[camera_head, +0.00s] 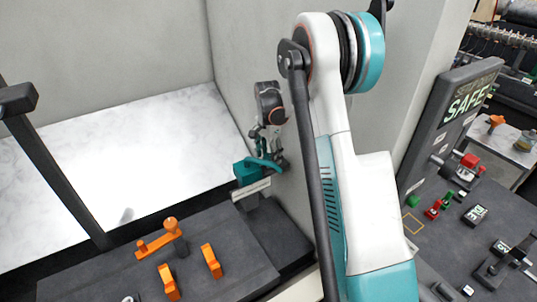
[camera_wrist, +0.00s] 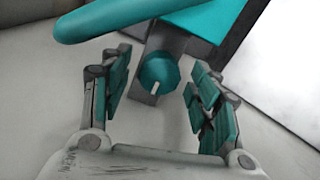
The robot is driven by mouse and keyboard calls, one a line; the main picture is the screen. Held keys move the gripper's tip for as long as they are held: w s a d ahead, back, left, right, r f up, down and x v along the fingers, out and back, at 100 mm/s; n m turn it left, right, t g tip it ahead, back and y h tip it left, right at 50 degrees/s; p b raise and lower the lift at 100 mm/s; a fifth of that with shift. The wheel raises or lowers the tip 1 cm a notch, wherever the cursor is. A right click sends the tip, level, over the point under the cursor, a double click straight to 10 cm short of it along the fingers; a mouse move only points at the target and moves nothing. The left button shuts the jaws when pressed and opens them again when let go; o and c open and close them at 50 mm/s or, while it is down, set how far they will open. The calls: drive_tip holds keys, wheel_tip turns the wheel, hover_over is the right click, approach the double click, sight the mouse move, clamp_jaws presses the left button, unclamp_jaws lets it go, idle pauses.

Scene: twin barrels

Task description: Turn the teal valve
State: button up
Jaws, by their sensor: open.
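The teal valve (camera_head: 251,170) is mounted at the wall beside the grey bench, left of my arm in the head view. In the wrist view the valve shows as a rounded teal hub (camera_wrist: 158,70) with a long teal handle (camera_wrist: 130,18) across the top. My gripper (camera_head: 266,146) is close above the valve in the head view. In the wrist view my gripper (camera_wrist: 158,92) is open, with teal-padded fingers on the left and right of the hub and a gap to each. Contact with the handle cannot be told.
Orange handles (camera_head: 211,261) and an orange lever (camera_head: 163,238) stand on the dark bench (camera_head: 110,283) in front. A dark post (camera_head: 62,170) rises at left. A control panel with a SAFE screen (camera_head: 470,102) and several buttons is at right. The grey wall is close beside my gripper.

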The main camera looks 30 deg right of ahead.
drive_tip(key=c, duration=1.1)
drive_tip(key=shift+n+b, duration=0.3)
drive_tip(key=shift+b, duration=0.1)
drive_tip(key=n+b, duration=0.3)
drive_tip(key=shift+f+n, duration=0.15)
drive_tip(key=shift+n, duration=0.15)
drive_tip(key=n+b, duration=0.3)
drive_tip(key=n, duration=0.1)
drive_tip(key=shift+n, duration=0.3)
drive_tip(key=n+b, duration=0.2)
drive_tip(key=n, duration=0.2)
drive_tip(key=shift+r+n+b, duration=0.2)
drive_tip(key=shift+n+b, duration=0.75)
drive_tip(key=shift+n, duration=1.45)
